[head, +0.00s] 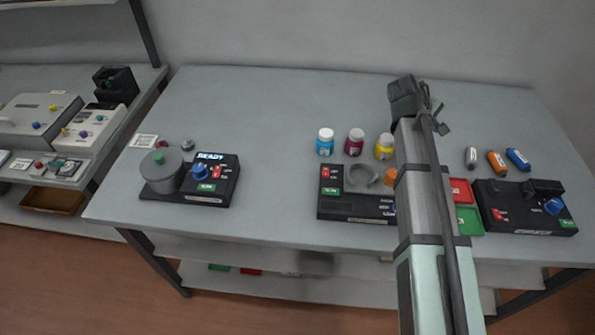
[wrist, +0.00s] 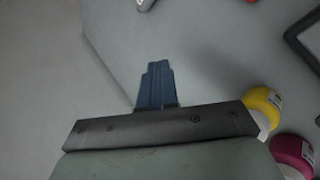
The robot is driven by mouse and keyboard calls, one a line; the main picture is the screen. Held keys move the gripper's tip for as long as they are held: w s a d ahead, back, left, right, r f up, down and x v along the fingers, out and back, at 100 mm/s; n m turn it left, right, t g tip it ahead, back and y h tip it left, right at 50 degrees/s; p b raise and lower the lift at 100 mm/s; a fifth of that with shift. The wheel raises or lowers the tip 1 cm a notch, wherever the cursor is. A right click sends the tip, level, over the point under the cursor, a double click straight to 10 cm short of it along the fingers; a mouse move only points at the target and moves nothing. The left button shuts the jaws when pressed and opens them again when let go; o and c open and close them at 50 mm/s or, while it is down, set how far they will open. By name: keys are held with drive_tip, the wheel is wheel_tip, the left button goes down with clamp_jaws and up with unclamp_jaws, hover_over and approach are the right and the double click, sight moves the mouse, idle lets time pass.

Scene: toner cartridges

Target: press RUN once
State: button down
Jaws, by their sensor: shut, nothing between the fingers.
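Three black devices stand on the grey table. The left device (head: 222,199) has a grey round pot, a blue knob, a red switch, a lit READY display (head: 211,156) and a green RUN button (head: 206,188). The middle device (head: 345,208) has a grey ring-like holder, a red switch and a green button (head: 331,191); my arm hides its right side. The right device (head: 520,213) has a blue knob and a green button (head: 567,223). My gripper (wrist: 155,72) is shut and empty in the wrist view, over the table. In the head view it is above the table's back, mostly hidden.
Blue, magenta and yellow bottles (head: 355,142) stand behind the middle device. Red (head: 460,191) and green (head: 469,220) trays lie between these devices. A side shelf holds other devices. The table's back left is clear.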

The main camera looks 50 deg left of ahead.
drive_tip(key=s+a+r+n+y, duration=0.1)
drive_tip(key=s+a+n, duration=0.2)
drive_tip(key=s+a, duration=0.75)
wheel_tip(320, 180, up, 5)
drive_tip(key=n+y, duration=0.5)
drive_tip(key=n, duration=0.6)
hover_over(204, 190)
drive_tip(key=shift+f, duration=0.1)
drive_tip(key=shift+f, duration=0.15)
drive_tip(key=shift+f, duration=4.25)
drive_tip(key=shift+f, duration=0.85)
drive_tip(key=shift+r, duration=0.85)
